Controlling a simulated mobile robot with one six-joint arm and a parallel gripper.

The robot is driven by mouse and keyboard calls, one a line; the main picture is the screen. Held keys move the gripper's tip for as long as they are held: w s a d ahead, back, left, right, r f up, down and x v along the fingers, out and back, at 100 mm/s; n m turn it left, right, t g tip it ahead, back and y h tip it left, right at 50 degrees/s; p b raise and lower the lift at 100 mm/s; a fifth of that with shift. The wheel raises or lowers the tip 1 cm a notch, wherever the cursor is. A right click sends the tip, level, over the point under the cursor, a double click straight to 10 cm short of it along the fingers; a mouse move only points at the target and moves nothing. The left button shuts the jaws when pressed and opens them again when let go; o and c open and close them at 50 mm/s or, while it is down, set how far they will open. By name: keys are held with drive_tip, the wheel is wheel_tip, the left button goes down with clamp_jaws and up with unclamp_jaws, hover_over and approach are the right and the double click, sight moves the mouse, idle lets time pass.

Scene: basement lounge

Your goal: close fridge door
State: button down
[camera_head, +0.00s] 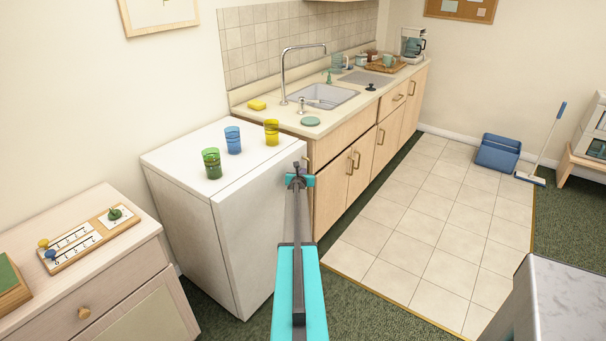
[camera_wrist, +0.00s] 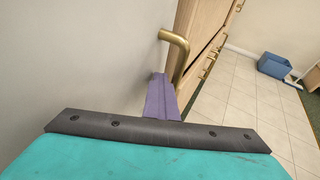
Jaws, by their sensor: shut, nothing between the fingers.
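The white fridge (camera_head: 258,235) stands between the low wooden cabinet and the kitchen counter. Its front lies along the same side as the counter fronts, and I see no clear gap at the door in the head view. My gripper (camera_head: 299,177) is at the upper right part of the fridge front, shut and empty. In the wrist view the purple fingers (camera_wrist: 161,98) are together beside the white door surface (camera_wrist: 80,60). A brass handle (camera_wrist: 178,48) curves out just beyond the fingertips; whether they touch it I cannot tell.
Green (camera_head: 212,163), blue (camera_head: 233,140) and yellow (camera_head: 271,132) cups stand on the fridge. The wooden counter cabinets (camera_head: 345,180) adjoin it on the right. Tiled floor (camera_head: 430,220) is clear; a marble-topped piece (camera_head: 570,300) is at lower right. A blue bin (camera_head: 497,154) stands far right.

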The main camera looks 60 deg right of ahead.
drive_tip(key=shift+w+r, duration=0.2)
drive_tip(key=shift+w, duration=0.2)
drive_tip(key=shift+a, duration=0.1)
drive_tip(key=b+v, duration=0.1)
drive_tip(key=v, duration=1.2)
drive_tip(key=shift+s+a, duration=0.3)
drive_tip(key=shift+s, duration=0.2)
drive_tip(key=shift+f, duration=0.15)
idle(0.6)
